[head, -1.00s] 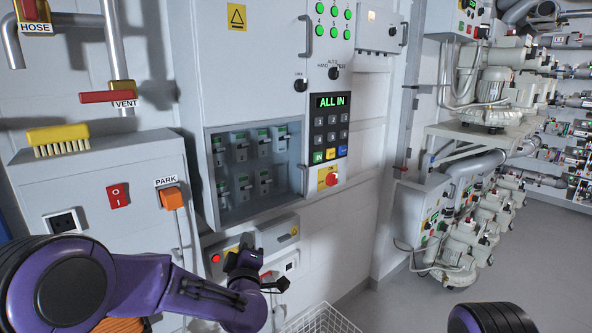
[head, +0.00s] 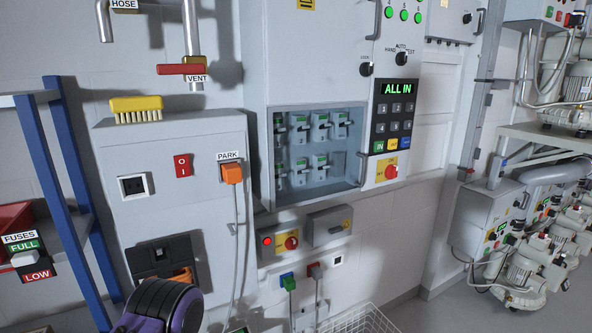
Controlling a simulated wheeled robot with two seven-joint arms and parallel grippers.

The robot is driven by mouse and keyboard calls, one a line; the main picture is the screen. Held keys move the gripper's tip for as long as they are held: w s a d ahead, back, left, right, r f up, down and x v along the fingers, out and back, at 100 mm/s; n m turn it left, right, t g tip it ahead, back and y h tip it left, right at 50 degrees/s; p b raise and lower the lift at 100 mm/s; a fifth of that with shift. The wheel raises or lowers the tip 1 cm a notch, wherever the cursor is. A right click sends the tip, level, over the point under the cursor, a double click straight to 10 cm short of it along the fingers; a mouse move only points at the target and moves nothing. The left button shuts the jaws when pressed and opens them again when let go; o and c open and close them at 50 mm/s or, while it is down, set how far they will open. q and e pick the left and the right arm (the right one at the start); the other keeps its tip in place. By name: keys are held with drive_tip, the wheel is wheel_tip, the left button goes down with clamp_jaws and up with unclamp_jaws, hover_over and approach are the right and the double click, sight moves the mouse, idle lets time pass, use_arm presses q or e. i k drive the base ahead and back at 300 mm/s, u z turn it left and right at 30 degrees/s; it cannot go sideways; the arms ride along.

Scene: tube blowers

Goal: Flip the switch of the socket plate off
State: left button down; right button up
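Low on the wall, under the glass-fronted cabinet, is a plate with a lit red lamp (head: 267,241) and a red rotary switch on a yellow square (head: 291,243). Below it a green plug (head: 288,281), a grey-and-red plug (head: 315,271) and a dark socket in a white frame (head: 337,261) sit in a row. On the grey box at left are a red rocker switch marked I and O (head: 182,165) and another dark socket (head: 133,186). I cannot tell the rocker's position. Part of my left arm shows at the bottom left; neither gripper is in view.
An orange plug (head: 231,173) marked PARK hangs a cable down the box. A yellow brush (head: 136,108) lies on top. A blue-framed shelf (head: 78,190) stands at left, a wire basket (head: 358,321) at the bottom. Clear floor shows at lower right.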

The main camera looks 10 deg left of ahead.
sight(183, 168)
drive_tip(key=u, duration=1.6)
drive_tip(key=k, duration=0.75)
drive_tip(key=z, duration=1.3)
drive_tip(key=i, duration=0.5)
drive_tip(key=z, duration=0.05)
